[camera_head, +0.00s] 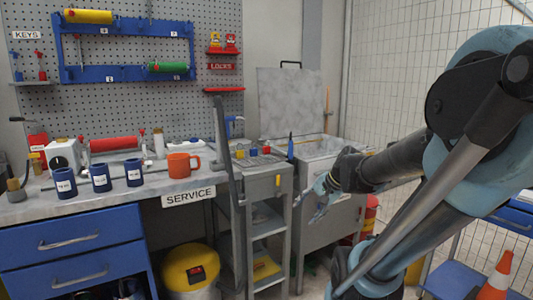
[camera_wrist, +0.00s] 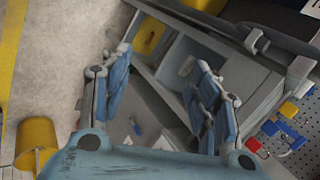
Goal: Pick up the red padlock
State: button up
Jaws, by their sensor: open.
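A small red padlock (camera_wrist: 253,145) with a thin metal shackle shows at the right of the wrist view. In the head view the small coloured locks on the cart top (camera_head: 262,163) are too small to tell apart surely. My gripper (camera_wrist: 163,95) is open and empty, its two fingers spread. In the head view my gripper (camera_head: 318,197) hangs beside the right side of the cart, lower than its top and apart from the padlocks.
A yellow padlock (camera_wrist: 289,109) and a blue padlock (camera_wrist: 270,128) lie close to the red one. A tall grey post (camera_head: 227,150) rises at the cart's left.

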jog(key=w+a+r+m+t+y, duration=0.2)
jog(key=w+r+m+t+y, duration=0.15)
jog(key=w+m, duration=0.45)
jog(key=w+a+r+m+t+y, duration=0.15)
jog(key=w+r+m, duration=0.35)
jog(key=w, duration=0.6)
jog(key=w+a+r+m+t+y, duration=0.1)
jog(key=w+r+m+t+y, duration=0.2)
jog(key=w+r+m, duration=0.35)
jog(key=shift+m, duration=0.25)
jog(key=x, duration=0.6)
jog(key=w+d+f+x, duration=0.1)
jog(key=x, duration=0.5)
jog(key=f+x, duration=0.1)
jog(key=x, duration=0.6)
jog(key=shift+w+d+f, duration=0.15)
jog(key=shift+w+f, duration=0.1)
jog(key=shift+w, duration=0.05)
jog(key=c, duration=1.3)
jog(key=shift+r, duration=0.1)
notch_tip(320, 180, up, 10)
jog(key=shift+f, duration=0.1)
